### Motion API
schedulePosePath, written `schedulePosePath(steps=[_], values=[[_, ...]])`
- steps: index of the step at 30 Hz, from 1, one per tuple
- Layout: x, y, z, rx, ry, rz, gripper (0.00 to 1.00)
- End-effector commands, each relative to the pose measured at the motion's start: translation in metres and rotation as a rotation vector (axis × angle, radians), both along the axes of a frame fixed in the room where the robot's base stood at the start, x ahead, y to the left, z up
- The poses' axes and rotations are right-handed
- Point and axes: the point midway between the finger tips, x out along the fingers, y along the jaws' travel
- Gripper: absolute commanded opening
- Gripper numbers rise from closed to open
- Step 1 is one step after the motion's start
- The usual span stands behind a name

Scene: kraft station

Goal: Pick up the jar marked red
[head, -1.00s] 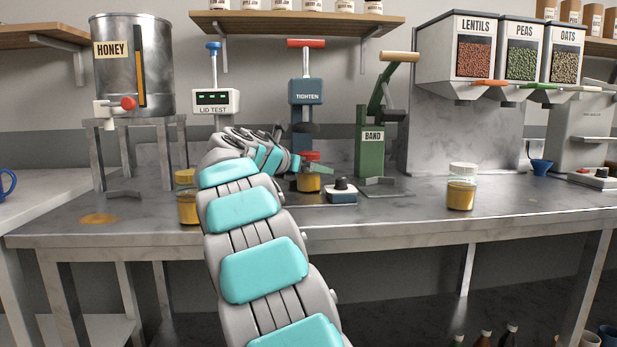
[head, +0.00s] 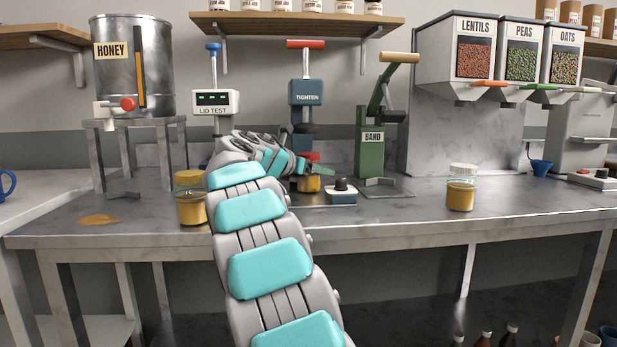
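The jar with the red lid (head: 309,184) stands under the TIGHTEN press, with honey-coloured contents. My gripper (head: 301,166) is at this jar, at about the height of its lid, and partly covers the jar and lid. My own arm hides most of the gripper, so I cannot tell whether its fingers are open or closed on the jar. A second jar (head: 191,208) with a yellowish lid stands left of my arm. A third jar (head: 461,194) with a pale lid stands apart on the right.
The TIGHTEN press (head: 306,92) rises directly above the red-lidded jar. A small button box (head: 342,192) and the green BAND press (head: 370,150) stand to its right. The LID TEST device (head: 215,103) is behind my arm. The steel bench (head: 420,215) is clear around the right jar.

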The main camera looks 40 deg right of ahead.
Motion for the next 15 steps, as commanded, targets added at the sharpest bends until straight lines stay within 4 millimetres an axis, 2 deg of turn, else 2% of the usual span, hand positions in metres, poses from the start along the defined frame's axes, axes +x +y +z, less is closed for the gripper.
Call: schedulePosePath(steps=[1, 8, 15], values=[[0.0, 0.0001, 0.0001, 0.0, 0.0, 0.0, 0.25], [0.0, 0.0001, 0.0003, 0.0, 0.0, 0.0, 0.0], [0.0, 0.0001, 0.0009, -0.001, 0.0, 0.0, 0.0]])
